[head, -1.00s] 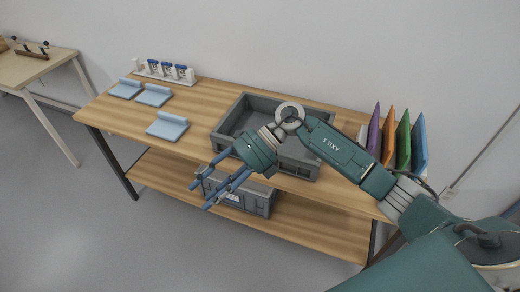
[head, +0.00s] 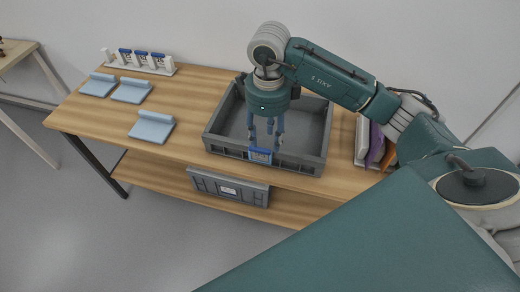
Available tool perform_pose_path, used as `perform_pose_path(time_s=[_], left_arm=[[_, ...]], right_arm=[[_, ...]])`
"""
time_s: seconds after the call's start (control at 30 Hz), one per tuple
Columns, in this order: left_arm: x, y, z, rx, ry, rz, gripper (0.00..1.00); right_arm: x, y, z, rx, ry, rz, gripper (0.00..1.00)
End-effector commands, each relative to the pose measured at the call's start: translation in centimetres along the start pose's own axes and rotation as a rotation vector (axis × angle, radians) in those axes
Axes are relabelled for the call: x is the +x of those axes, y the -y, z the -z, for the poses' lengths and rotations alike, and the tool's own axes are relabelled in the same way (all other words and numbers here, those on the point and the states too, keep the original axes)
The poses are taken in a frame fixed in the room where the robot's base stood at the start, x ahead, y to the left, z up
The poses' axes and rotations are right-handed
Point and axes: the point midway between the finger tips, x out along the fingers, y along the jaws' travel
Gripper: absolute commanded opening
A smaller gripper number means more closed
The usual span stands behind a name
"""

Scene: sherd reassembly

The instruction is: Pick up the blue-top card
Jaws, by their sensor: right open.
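A small card with a blue top and pale lower part (head: 260,155) shows at the front wall of the grey tray (head: 218,131). I cannot tell whether it leans on the wall or is fixed to it. My right gripper (head: 265,143) points down over the tray's front part. Its blue fingers are open, with the tips close to the card's top edge; contact is not clear. Several similar blue-and-white pieces stand in a white rack (head: 165,72) at the back left of the table. My left gripper is out of view.
Three pale blue stands (head: 152,128) lie on the left of the wooden table (head: 190,110). Coloured folders (head: 374,146) stand right of the tray, partly hidden by my arm. A grey crate (head: 205,184) sits on the lower shelf.

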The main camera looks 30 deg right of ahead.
Motion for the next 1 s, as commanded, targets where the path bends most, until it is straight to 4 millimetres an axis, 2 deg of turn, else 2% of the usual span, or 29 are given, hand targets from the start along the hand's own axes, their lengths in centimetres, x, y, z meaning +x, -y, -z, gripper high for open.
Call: perform_pose_path(time_s=[0.07, 0.13, 0.33, 0.43, 0.57, 0.73, 0.93, 1.0], left_arm=[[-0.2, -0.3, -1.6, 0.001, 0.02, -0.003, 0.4], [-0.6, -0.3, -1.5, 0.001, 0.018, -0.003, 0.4], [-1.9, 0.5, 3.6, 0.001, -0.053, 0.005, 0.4], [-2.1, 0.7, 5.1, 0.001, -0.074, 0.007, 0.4], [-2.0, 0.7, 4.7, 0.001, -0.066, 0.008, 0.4], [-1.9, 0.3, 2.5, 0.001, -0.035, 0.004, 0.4], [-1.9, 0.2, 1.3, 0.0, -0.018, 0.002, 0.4], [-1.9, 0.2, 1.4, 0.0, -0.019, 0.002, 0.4]], right_arm=[[0.5, -0.1, 0.0, 0.0, -0.001, -0.002, 0.43], [1.0, -0.1, -0.1, -0.001, -0.001, -0.004, 0.43], [4.0, -0.4, -0.3, 0.0, -0.002, -0.005, 0.43], [5.1, -0.3, -0.3, 0.0, -0.001, -0.003, 0.43], [5.7, -0.2, -0.4, 0.0, 0.002, -0.001, 0.43], [5.7, -0.2, -0.4, 0.0, 0.002, -0.001, 0.43], [5.7, -0.2, -0.4, 0.0, 0.002, -0.001, 0.03], [5.7, -0.2, -0.4, 0.0, 0.002, -0.001, 0.02]])
